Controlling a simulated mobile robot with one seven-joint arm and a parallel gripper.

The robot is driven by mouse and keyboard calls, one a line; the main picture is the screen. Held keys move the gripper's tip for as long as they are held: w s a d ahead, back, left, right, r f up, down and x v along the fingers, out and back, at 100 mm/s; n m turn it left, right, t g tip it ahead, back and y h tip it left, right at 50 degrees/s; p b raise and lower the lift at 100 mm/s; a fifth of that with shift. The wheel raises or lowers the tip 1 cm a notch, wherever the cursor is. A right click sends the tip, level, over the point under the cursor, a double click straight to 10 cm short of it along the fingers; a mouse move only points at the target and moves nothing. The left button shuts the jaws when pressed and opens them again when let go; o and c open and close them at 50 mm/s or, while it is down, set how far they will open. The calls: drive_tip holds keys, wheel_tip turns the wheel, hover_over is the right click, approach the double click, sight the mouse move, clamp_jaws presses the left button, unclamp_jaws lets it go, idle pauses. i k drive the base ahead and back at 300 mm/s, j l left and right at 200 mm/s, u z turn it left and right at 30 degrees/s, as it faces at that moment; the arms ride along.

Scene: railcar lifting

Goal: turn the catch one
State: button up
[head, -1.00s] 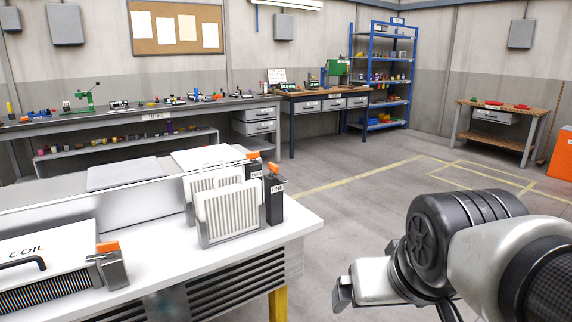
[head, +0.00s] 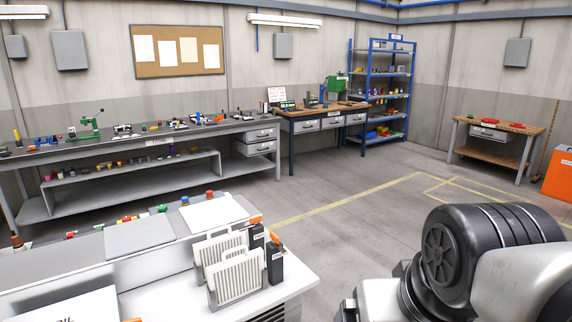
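Two dark upright catches with orange tops stand at the right end of the white unit, behind and beside the white slatted filters (head: 238,275). The front catch (head: 275,265) has a small white label that I cannot read clearly now; it looked like "ONE" in the earlier frame. The rear catch (head: 256,235) is partly hidden by the filters. Both orange tops lean a little off the posts. My arm fills the lower right, apart from the catches. My gripper is out of the frame.
The white unit's top (head: 300,280) ends at a right edge, with open grey floor (head: 340,220) beyond. A long workbench (head: 150,140), a wooden bench (head: 320,112) and blue shelves (head: 382,90) line the back.

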sight(274, 238)
drive_tip(key=i+j, duration=0.1)
drive_tip(key=i, duration=0.45)
drive_tip(key=i+j, duration=0.15)
drive_tip(key=i, duration=0.4)
